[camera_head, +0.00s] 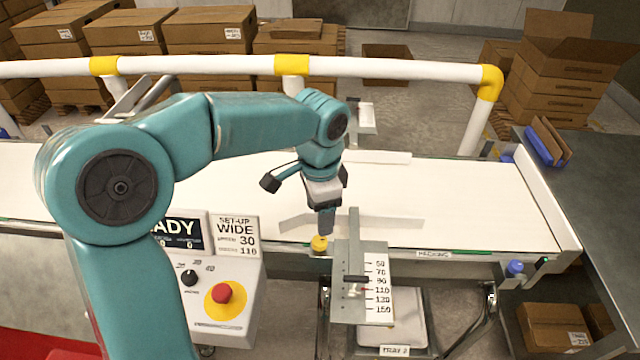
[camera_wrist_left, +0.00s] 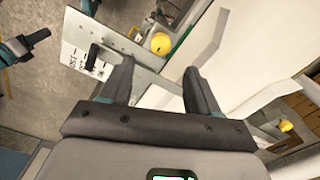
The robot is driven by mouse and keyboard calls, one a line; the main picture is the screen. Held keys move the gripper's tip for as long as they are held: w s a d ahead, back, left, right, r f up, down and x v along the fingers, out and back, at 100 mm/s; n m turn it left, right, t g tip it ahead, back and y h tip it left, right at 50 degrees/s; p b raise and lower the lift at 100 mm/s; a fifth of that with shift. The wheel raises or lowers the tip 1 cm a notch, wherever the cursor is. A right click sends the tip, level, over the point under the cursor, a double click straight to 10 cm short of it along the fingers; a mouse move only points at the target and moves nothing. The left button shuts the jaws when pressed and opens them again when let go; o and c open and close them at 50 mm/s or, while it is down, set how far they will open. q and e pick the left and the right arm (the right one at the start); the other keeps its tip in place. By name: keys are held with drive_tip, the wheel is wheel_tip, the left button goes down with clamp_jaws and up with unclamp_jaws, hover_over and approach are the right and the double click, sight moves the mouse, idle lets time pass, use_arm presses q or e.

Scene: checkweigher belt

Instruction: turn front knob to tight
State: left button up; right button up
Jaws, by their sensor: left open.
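The yellow knob (camera_head: 319,244) sits at the belt's near edge, beside the plate with the printed scale (camera_head: 375,290). In the left wrist view the yellow knob (camera_wrist_left: 160,43) shows beyond and between the fingertips. My left gripper (camera_head: 326,226) points down just above the knob in the head view. I cannot tell whether a finger touches the knob. A teal and dark part at the left edge of the wrist view (camera_wrist_left: 18,49) may be my right gripper; its jaws cannot be made out.
A control box with a red button (camera_head: 222,293) and a black dial (camera_head: 189,277) stands left of the scale plate. A dark handle (camera_head: 356,279) crosses the plate. A blue knob (camera_head: 515,268) is farther right. A white rail (camera_head: 220,64) runs behind the belt (camera_head: 470,205).

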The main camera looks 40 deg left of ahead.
use_arm(q)
wheel_tip(320, 180, up, 8)
drive_tip(key=shift+f, duration=0.15)
idle(0.6)
